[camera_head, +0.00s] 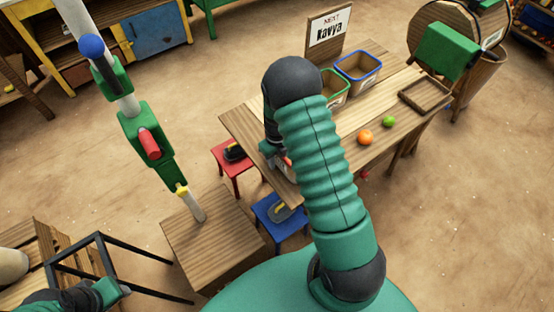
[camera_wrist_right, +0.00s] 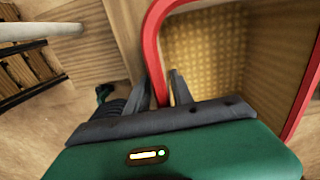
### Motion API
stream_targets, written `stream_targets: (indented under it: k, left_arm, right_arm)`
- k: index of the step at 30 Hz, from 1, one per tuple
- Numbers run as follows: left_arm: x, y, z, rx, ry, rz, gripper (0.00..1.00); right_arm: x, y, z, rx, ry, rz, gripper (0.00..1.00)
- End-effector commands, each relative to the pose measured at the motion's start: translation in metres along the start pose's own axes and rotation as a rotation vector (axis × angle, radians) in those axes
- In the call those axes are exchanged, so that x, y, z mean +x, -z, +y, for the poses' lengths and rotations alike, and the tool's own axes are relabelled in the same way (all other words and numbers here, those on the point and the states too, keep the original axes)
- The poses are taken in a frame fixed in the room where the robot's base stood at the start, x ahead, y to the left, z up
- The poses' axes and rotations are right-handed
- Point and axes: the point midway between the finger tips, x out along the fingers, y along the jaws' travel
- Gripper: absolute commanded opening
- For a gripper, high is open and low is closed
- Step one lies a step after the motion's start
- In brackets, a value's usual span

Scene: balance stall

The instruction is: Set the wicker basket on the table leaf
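A wicker basket (camera_wrist_right: 205,60) with a red rim and a woven inside fills the right of the right wrist view. In the head view my right arm hides nearly all of it. My right gripper (camera_wrist_right: 167,92) has its two dark fingers close on either side of the red rim, and appears shut on it. In the head view this gripper (camera_head: 275,152) is over the near left end of the wooden table (camera_head: 240,123). Whether the basket touches the table is hidden. I cannot pick out a separate leaf. My left gripper (camera_head: 118,290) is low at the left, its fingers unclear.
Blue-rimmed (camera_head: 362,62) and green-rimmed (camera_head: 335,85) baskets stand on the table, with an orange fruit (camera_head: 365,137), a green fruit (camera_head: 389,121) and a name sign (camera_head: 329,28). Red (camera_head: 232,160) and blue (camera_head: 280,220) stools and a wooden block (camera_head: 215,240) with a pole stand nearby.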

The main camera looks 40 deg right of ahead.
Motion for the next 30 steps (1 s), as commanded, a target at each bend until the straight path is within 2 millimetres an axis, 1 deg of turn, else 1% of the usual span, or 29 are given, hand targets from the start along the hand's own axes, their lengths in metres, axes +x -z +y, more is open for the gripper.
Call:
stream_targets:
  k: [2,5,12,15,20,22,23,25,26,27,29,30]
  left_arm:
    - [-0.001,0.0,0.0,0.0,0.0,0.0,0.36]
    - [-0.003,0.001,0.0,0.0,0.0,0.0,0.36]
    - [-0.008,0.002,0.0,0.0,0.0,0.0,0.36]
    - [-0.01,0.002,0.0,0.0,0.0,0.0,0.36]
    - [-0.011,0.003,0.0,0.0,0.0,0.0,0.36]
    - [-0.011,0.003,0.0,0.0,0.0,0.0,0.36]
    - [-0.011,0.003,0.0,0.0,0.0,0.0,0.36]
    - [-0.011,0.003,0.0,0.0,0.0,0.0,0.36]
    - [-0.011,0.003,0.0,0.0,0.0,0.0,0.36]
    - [-0.011,0.003,0.0,0.0,0.0,0.0,0.36]
    - [-0.011,0.003,0.0,0.0,0.0,0.0,0.36]
    - [-0.011,0.003,0.0,0.0,0.0,0.0,0.36]
  right_arm:
    - [-0.005,-0.001,-0.002,0.0,0.0,-0.002,0.28]
    - [-0.022,-0.001,-0.002,0.0,0.001,-0.004,0.28]
    - [-0.085,-0.001,-0.001,-0.002,0.0,-0.004,0.28]
    - [-0.104,-0.001,-0.001,-0.001,0.0,-0.003,0.28]
    - [-0.12,0.0,0.002,-0.029,-0.002,-0.003,0.28]
    - [-0.124,0.003,0.01,-0.15,-0.003,-0.01,0.28]
    - [-0.126,0.005,0.016,-0.238,-0.003,-0.016,0.28]
    - [-0.133,0.013,0.035,-0.527,0.0,-0.035,0.28]
    - [-0.136,0.018,0.046,-0.681,0.005,-0.045,0.28]
    - [-0.141,0.025,0.06,-0.906,0.015,-0.059,0.28]
    - [-0.147,0.037,0.081,-1.256,0.04,-0.079,0.28]
    - [-0.151,0.046,0.094,-1.489,0.06,-0.09,0.28]
